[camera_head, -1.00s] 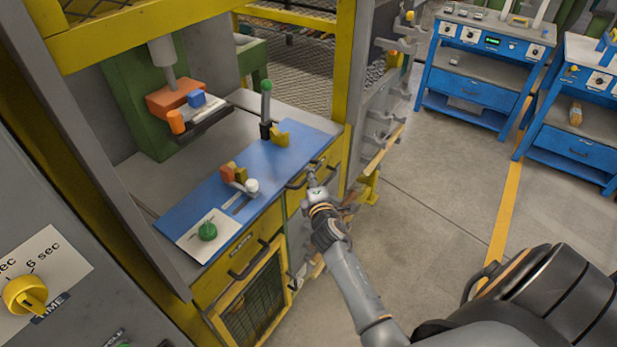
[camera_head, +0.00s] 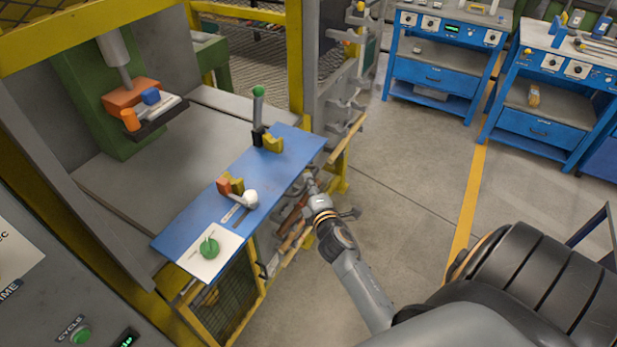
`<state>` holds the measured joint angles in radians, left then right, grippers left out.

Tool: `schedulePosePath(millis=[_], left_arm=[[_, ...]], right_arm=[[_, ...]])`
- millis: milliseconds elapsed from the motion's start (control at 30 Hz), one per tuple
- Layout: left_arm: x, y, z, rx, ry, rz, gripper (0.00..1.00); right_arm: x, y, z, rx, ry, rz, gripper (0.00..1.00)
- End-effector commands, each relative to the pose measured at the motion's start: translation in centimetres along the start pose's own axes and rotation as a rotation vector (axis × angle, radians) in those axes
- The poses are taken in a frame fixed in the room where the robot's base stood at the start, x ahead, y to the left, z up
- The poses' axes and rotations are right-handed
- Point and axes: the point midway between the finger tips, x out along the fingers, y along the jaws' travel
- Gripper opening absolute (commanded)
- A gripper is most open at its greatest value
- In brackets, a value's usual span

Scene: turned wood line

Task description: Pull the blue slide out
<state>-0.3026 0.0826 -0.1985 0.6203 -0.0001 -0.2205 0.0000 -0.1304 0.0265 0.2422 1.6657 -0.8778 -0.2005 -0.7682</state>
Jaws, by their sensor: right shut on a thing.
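The blue slide (camera_head: 197,221) is a flat blue panel at the front of the press station. My left gripper is out of view.
Behind the slide lies a bare grey bed (camera_head: 165,165) below the green press (camera_head: 95,90). A yellow post (camera_head: 293,60) and grey racks stand just right of the slide. Blue workbenches (camera_head: 440,75) are at the back right. The floor in front is open.

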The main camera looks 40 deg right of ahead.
Motion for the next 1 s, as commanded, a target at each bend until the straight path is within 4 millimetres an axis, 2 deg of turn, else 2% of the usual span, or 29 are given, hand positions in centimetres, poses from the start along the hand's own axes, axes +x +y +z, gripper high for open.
schedulePosePath(millis=[67,100,133,400,533,667,1000], left_arm=[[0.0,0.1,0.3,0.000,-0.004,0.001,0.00],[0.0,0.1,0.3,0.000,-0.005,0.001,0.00],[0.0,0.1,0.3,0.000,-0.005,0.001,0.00],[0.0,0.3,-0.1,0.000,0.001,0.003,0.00],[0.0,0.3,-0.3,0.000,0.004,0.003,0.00],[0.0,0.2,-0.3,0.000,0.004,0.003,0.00],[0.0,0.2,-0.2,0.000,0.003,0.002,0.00]], right_arm=[[-0.1,-0.4,0.2,-0.002,-0.006,-0.009,0.00],[-0.1,-0.4,0.2,-0.001,-0.006,-0.010,0.17],[-0.1,-0.4,0.2,-0.001,-0.006,-0.010,0.22],[-0.1,-0.2,0.1,-0.001,-0.004,-0.006,0.22],[-0.8,-0.3,0.1,0.000,-0.003,-0.006,0.22],[-2.8,-0.3,0.1,0.000,-0.003,-0.007,0.22],[-9.9,-0.3,0.2,0.002,-0.006,-0.009,0.22]])
